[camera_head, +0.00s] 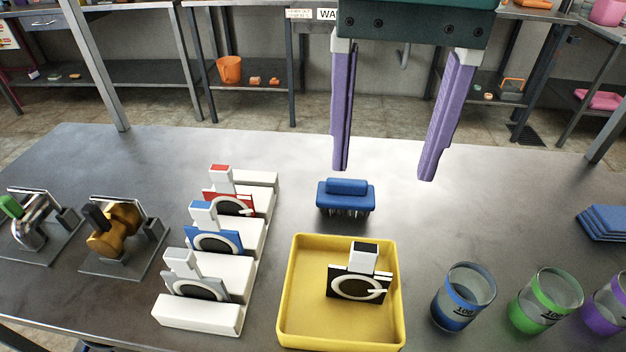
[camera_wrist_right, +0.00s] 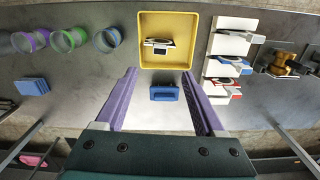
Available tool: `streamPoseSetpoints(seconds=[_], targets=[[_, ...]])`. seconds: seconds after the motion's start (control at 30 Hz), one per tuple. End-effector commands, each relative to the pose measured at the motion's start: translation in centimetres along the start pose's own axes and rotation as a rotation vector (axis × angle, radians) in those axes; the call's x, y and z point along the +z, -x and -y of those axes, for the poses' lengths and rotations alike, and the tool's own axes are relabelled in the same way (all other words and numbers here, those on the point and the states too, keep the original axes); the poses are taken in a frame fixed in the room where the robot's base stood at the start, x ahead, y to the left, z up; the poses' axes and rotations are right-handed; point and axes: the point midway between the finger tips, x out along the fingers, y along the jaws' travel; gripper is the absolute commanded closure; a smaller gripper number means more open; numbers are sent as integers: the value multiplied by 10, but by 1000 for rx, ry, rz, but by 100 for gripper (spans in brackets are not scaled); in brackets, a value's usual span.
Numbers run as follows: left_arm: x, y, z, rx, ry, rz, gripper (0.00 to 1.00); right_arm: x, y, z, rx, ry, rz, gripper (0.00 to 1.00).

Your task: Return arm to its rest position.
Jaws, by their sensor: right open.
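My right gripper (camera_head: 383,172) hangs from the top of the head view with its two purple fingers apart and nothing between them. It is above the far part of the metal table (camera_head: 290,150), over the area behind a blue brush (camera_head: 346,196). In the right wrist view the open fingers (camera_wrist_right: 160,103) straddle the picture of the blue brush (camera_wrist_right: 164,93), without touching it. The brush stands on the table, bristles down. My left gripper is not in view.
A yellow tray (camera_head: 398,300) holds a black-and-white part (camera_head: 358,285). A white rack (camera_head: 172,313) with red, blue and grey parts is left of it. Metal valve fixtures (camera_head: 122,237) stand far left. Blue (camera_head: 462,297), green and purple cups and blue cloths (camera_head: 604,222) are right.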

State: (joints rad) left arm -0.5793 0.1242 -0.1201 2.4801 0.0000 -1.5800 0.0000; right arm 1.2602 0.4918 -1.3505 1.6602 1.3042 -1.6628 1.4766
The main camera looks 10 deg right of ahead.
Motion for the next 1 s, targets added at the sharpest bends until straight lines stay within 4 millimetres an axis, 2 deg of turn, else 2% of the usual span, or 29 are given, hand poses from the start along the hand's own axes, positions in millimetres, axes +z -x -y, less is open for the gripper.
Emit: streamPoseSetpoints(seconds=[0.23,0.33,0.47,0.6,0.73,0.87,1.0], targets=[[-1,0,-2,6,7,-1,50,1,-1,1,-2,5,1,29],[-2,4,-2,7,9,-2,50,10,-5,7,-25,62,11,29],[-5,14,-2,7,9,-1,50,42,-15,29,-121,243,27,29],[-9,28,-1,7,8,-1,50,81,-17,56,-294,450,1,29],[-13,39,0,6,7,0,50,101,-12,66,-430,549,-72,29],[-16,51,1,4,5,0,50,107,-8,54,-487,567,-174,29],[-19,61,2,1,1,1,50,105,-12,15,-437,542,-268,29]])
